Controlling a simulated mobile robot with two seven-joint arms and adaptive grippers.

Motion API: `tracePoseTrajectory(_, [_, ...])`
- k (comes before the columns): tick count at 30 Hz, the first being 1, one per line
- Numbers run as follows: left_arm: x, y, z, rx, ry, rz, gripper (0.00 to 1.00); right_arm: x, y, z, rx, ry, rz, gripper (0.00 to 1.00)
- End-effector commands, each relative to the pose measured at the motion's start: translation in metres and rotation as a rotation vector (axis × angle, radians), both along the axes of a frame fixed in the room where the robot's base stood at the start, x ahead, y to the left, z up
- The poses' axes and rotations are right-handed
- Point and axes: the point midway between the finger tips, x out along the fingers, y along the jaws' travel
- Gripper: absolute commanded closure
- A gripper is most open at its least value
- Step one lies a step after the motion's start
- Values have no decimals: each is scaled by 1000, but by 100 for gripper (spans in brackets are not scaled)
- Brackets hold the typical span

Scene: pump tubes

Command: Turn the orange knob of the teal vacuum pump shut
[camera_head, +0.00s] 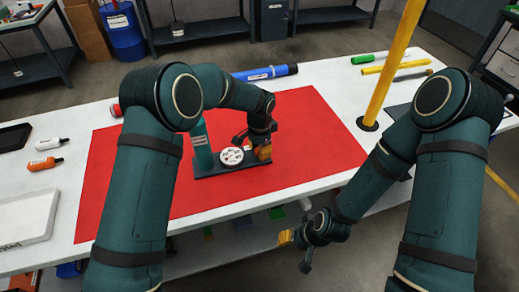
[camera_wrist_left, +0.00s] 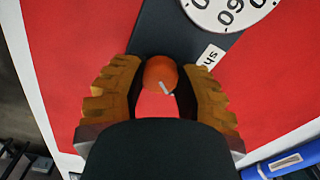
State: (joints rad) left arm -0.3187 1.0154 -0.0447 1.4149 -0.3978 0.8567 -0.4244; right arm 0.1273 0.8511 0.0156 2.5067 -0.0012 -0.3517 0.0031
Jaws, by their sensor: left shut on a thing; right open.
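The teal vacuum pump (camera_head: 202,147) stands on a dark base on the red mat, with a white round dial (camera_head: 230,156) in front; the dial also shows in the left wrist view (camera_wrist_left: 232,8). The orange knob (camera_wrist_left: 160,70) is round with a short white mark on its face. My left gripper (camera_head: 263,150) is at the right end of the base. In the left wrist view its orange ridged fingers (camera_wrist_left: 160,82) are shut on the knob, one on each side. In the head view the knob is hidden by the gripper. My right gripper (camera_head: 295,249) is open and empty, off the table's front edge.
The red mat (camera_head: 120,185) has free room around the pump. A blue tube (camera_head: 265,73) lies behind it. A yellow post (camera_head: 395,65) stands at the right. Bottles (camera_head: 45,164) and a white tray (camera_head: 28,215) are at the left.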

Motion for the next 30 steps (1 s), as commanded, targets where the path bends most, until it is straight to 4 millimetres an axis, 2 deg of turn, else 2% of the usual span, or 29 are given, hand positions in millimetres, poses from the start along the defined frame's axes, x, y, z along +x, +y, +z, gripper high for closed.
tracePoseTrajectory(30, [0,0,0,0,-2,929,100,-1,0,4,0,2,1,53])
